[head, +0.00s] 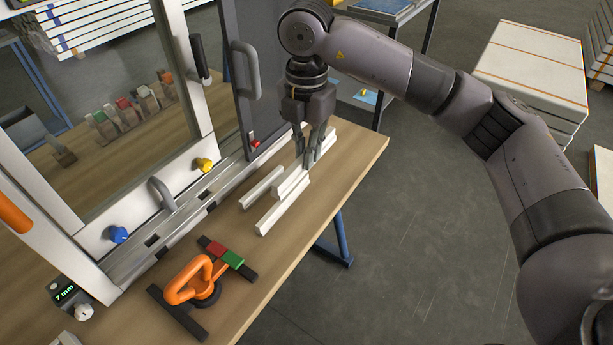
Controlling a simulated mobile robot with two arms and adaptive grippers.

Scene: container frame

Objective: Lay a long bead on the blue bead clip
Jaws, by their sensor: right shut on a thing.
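The blue bead clip (118,234) sits on the lower rail of the frame at the left and is bare on top. Several white beads lie on the wooden table right of the frame: a long bead (283,208) in front and a shorter bead (261,187) nearer the frame. My right gripper (307,162) points down over the far beads and is shut on a white bead (291,184); its fingers hide part of it. I cannot tell whether this bead is clear of the table. My left gripper is not in view.
A yellow clip (204,164) and a red clip (255,142) sit farther along the frame. A grey door panel (262,60) stands close left of my right gripper.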

